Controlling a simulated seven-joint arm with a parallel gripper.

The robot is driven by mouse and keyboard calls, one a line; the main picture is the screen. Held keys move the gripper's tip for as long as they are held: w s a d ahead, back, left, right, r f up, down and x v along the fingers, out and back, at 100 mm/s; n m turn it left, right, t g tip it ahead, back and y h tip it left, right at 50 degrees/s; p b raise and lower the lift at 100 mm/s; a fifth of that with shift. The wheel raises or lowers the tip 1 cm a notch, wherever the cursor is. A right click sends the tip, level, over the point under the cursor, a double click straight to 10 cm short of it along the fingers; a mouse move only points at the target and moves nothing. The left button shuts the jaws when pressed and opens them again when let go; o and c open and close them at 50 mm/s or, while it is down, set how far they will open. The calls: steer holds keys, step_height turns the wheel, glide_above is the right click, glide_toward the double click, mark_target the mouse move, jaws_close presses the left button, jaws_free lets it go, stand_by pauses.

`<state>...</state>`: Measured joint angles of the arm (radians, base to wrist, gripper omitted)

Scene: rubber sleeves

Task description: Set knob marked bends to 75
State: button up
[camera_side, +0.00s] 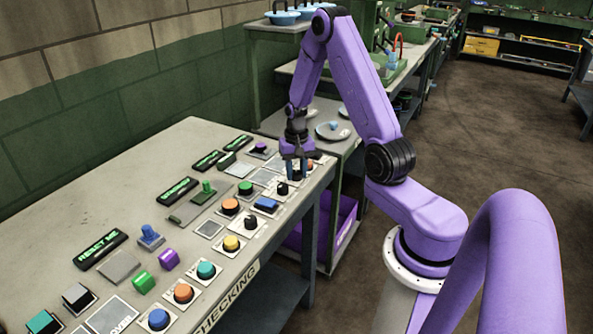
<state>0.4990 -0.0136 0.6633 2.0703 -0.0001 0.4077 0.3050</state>
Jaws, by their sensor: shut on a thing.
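Another black knob (282,188) sits just in front and to the left on a pale plate. A further black knob (250,222) stands nearer the camera. The label "bends" is not readable anywhere, so I cannot tell from the markings which knob bears it.
Close by are an orange button (308,164), a blue rocker (266,205) and another orange button (230,207). Several coloured buttons and switches fill the near part of the table (185,150). A lower side table with plates (333,131) stands behind.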

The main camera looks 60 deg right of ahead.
mark_target(296, 172)
steer(key=shift+m, duration=0.3)
steer(key=o, duration=1)
steer(key=shift+o, duration=0.2)
step_height(296, 172, up, 18)
steer(key=shift+f, duration=0.25)
steer(key=shift+a, duration=0.15)
